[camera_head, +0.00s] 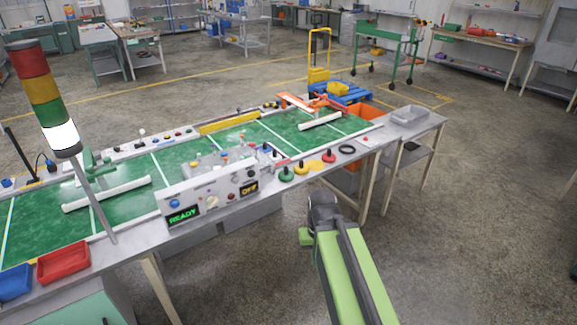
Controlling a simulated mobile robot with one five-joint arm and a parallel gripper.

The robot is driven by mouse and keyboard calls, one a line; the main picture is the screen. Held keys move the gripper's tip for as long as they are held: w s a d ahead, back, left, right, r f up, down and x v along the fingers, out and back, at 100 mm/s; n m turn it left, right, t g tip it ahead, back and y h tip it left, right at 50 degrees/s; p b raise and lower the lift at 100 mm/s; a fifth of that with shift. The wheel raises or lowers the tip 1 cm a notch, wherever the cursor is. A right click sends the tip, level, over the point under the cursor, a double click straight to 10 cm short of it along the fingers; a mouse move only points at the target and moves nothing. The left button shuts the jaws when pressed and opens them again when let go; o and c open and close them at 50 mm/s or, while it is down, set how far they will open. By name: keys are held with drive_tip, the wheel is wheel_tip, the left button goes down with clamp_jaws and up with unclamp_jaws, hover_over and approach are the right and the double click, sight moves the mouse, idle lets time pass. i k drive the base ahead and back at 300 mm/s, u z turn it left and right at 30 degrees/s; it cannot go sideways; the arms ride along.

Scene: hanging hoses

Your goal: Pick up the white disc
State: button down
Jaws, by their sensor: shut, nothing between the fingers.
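I cannot make out a white disc in the head view. Several small coloured discs with upright knobs stand on the table's near edge: a green one (286,174), a yellow one (314,166) and a red-knobbed one (328,157). A flat black ring (347,149) lies to their right. My gripper (322,203) is at the far end of my lime-green arm, over the floor in front of the table and apart from the discs. It is shut and empty; its fingers are small and dark here.
The floor at right is clear.

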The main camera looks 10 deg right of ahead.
sight(275, 157)
drive_tip(key=u, duration=0.2)
drive_tip(key=i, duration=0.8)
drive_tip(key=u, duration=0.35)
drive_tip(key=k, duration=0.15)
drive_tip(key=u, duration=1.5)
drive_tip(key=k, duration=0.95)
drive_tip(key=z, duration=1.05)
drive_tip(key=i, duration=0.85)
drive_tip(key=u, duration=0.05)
